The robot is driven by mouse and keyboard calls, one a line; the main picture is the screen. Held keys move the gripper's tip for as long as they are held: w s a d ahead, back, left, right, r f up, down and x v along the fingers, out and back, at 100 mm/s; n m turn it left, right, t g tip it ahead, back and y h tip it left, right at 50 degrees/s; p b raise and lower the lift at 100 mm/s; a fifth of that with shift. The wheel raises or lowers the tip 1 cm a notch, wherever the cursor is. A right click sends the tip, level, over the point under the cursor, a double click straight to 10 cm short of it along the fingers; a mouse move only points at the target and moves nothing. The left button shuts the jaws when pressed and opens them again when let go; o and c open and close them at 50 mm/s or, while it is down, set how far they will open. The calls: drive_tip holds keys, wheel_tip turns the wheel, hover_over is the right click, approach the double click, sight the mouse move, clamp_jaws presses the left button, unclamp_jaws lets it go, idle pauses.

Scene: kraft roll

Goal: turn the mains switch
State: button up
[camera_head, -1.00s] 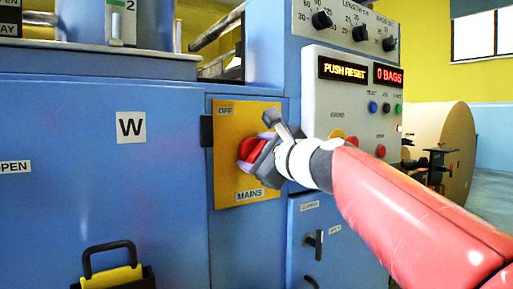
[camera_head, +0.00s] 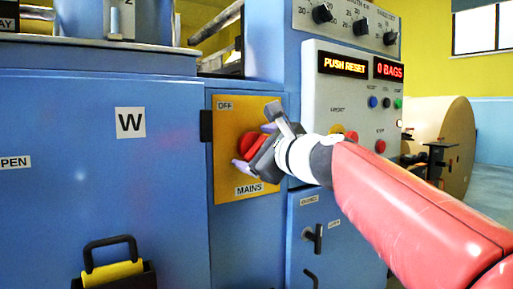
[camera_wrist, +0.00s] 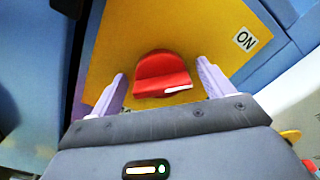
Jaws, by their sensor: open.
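The mains switch is a red rotary knob (camera_head: 251,144) on a yellow plate (camera_head: 228,180) marked OFF at the top left and MAINS at the bottom. In the wrist view the red knob (camera_wrist: 162,74) shows whole, with a white mark on its edge, and an ON label (camera_wrist: 244,39) sits on the plate. My gripper (camera_head: 254,147) is in front of the knob and partly hides it. In the wrist view my gripper (camera_wrist: 160,88) is open, one finger on each side of the knob, with visible gaps. Neither finger appears to touch it.
A control panel with a PUSH RESET display (camera_head: 343,64) and several buttons stands to the right. A black latch handle (camera_head: 314,237) is below the plate. A black-and-yellow handle (camera_head: 112,270) is at lower left. A large paper roll (camera_head: 447,145) stands behind at right.

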drive_tip(key=v, duration=0.7)
drive_tip(key=shift+s+d+b, duration=0.25)
drive_tip(key=shift+s+b, duration=0.1)
